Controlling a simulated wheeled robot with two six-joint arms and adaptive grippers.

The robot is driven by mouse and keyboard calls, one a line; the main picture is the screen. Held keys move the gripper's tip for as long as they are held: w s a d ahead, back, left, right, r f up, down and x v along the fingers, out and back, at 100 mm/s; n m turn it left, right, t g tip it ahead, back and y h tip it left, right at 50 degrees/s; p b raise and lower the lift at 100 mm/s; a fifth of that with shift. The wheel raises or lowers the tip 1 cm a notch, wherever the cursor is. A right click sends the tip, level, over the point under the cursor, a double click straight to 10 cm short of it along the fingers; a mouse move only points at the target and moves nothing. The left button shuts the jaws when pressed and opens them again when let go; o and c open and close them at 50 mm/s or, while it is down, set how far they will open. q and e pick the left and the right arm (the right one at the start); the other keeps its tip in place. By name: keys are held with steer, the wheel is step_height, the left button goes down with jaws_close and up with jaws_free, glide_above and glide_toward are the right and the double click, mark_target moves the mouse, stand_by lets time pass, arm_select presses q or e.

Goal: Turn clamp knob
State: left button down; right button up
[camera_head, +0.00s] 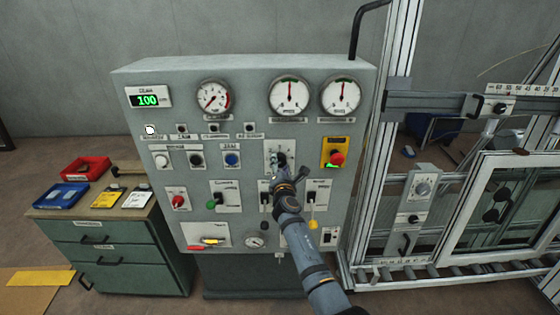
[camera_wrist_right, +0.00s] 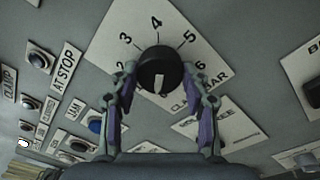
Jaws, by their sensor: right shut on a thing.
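The clamp knob (camera_wrist_right: 158,70) is a round black dial on a white plate with numbers around it, partly labelled "CLA... BAR". Its white mark lies on the lower side of its face in the right wrist view. In the head view the knob's plate (camera_head: 270,147) is on the grey panel, right of centre. My right gripper (camera_head: 279,170) reaches it from below, and in the right wrist view its two fingers (camera_wrist_right: 158,82) are closed on the knob from both sides. My left gripper is not in view.
A green display (camera_head: 148,100) reads 100. Gauges (camera_head: 290,95) line the panel's top. A red stop button (camera_head: 337,158) is right of the knob; a blue button (camera_head: 232,159) is left. Levers sit below. A drawer cabinet (camera_head: 120,240) stands left, a window frame (camera_head: 500,210) right.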

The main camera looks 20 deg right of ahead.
steer(key=shift+n+p, duration=0.55)
steer(key=shift+n, duration=0.55)
steer(key=shift+f, duration=0.1)
steer(key=o, duration=1.2)
steer(key=shift+c, duration=0.2)
steer(key=v, duration=0.7)
steer(key=shift+s, duration=0.35)
steer(key=shift+w, duration=0.1)
